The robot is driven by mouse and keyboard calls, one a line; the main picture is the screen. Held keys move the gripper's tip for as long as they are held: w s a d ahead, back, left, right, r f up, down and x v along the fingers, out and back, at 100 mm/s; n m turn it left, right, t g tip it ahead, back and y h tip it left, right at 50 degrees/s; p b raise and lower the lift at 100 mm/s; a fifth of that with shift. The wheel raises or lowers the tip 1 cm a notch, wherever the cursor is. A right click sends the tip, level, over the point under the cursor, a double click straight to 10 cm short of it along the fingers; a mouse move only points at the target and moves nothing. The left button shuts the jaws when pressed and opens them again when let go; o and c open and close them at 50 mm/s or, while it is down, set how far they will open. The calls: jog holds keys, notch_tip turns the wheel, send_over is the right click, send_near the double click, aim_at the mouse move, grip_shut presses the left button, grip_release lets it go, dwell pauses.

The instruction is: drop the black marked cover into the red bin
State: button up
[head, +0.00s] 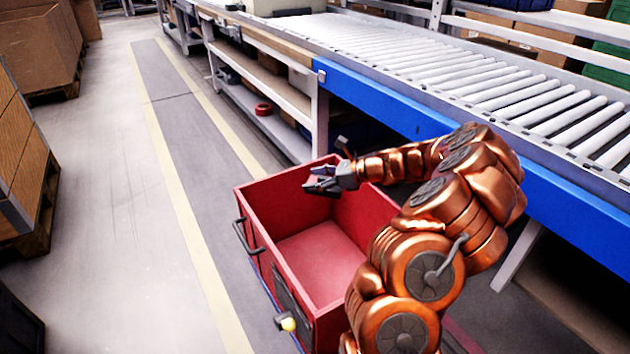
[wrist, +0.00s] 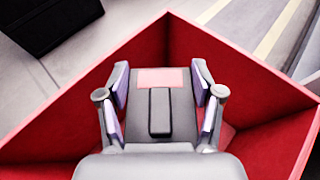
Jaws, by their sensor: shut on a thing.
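My gripper (head: 328,182) is over the open red bin (head: 283,283), near the top of its far wall. In the wrist view, my gripper (wrist: 160,97) is shut on a grey cover with a black mark (wrist: 160,112), with a finger on either side of it. A pinkish patch shows at the far end of the cover; I cannot tell whether it belongs to it. In the head view the cover is small and dark at the fingertips. The bin's floor looks empty in the head view. The bin's walls (wrist: 225,65) surround the gripper in the wrist view.
A roller conveyor with a blue side rail (head: 380,103) runs along the right, behind the bin. A shelf under it holds a red roll (head: 263,110). Stacked boxes on pallets (head: 22,170) stand at the left. The floor aisle (head: 130,220) between is clear.

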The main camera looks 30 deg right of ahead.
aim_at(315, 181)
notch_tip(315, 181, down, 4)
jog(key=b, duration=0.4)
jog(key=shift+r, duration=0.1)
jog(key=o, duration=1.2)
jog(key=shift+r, duration=0.1)
notch_tip(315, 181, up, 10)
jog(key=shift+f, duration=0.1)
